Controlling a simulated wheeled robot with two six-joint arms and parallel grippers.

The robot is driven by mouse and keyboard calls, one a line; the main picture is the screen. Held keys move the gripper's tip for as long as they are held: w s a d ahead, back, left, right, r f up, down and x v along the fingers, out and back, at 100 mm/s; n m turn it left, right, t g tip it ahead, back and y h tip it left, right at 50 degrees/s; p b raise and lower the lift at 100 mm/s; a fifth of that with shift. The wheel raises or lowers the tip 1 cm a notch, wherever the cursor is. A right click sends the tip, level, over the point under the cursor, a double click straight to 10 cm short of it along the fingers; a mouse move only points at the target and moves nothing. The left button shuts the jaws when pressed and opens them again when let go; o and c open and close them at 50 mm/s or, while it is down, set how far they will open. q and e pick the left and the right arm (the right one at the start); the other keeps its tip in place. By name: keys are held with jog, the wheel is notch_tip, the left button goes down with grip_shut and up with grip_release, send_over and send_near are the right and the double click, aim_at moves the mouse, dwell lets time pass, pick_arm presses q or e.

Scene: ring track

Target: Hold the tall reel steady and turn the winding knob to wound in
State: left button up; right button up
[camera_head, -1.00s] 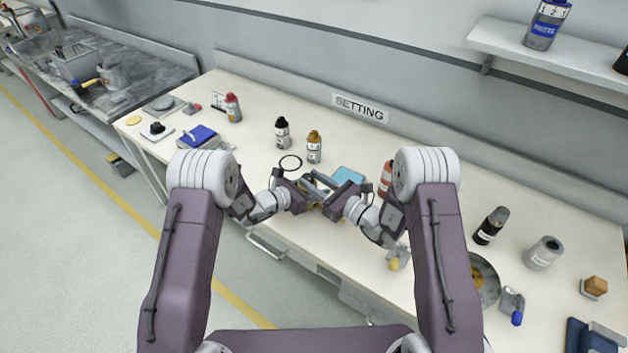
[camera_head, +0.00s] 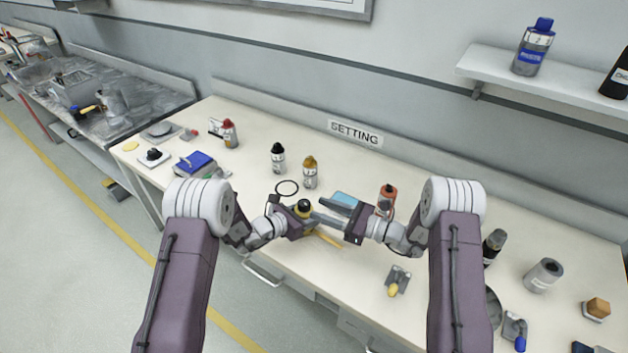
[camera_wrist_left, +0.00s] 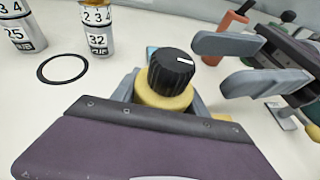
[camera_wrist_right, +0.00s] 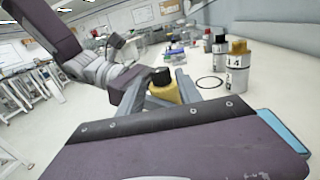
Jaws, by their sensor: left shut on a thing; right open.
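The tall reel (camera_head: 303,211) has a yellow body and a black ribbed winding knob (camera_wrist_left: 171,72) on top. It looks upright. My left gripper (camera_head: 302,213) is shut on the reel's yellow body, below the knob. A white line on the knob's top points to the right in the left wrist view. My right gripper (camera_head: 331,213) is open and empty, just right of the reel and apart from it. Its spread fingers (camera_wrist_left: 252,63) also show in the left wrist view. The reel's lower part is hidden behind my left gripper.
A black ring (camera_head: 287,188), a yellow-capped bottle (camera_head: 310,174) and a black-capped bottle (camera_head: 278,158) stand behind the reel. A light-blue pad (camera_head: 346,199) and an orange-red bottle (camera_head: 387,197) are behind my right gripper. A yellow-knobbed fitting (camera_head: 398,281) is at the front.

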jog(key=v, duration=0.8)
jog(key=a+r+n, duration=1)
jog(key=r, duration=0.4)
jog(key=shift+w+r, duration=0.2)
jog(key=shift+r, duration=0.2)
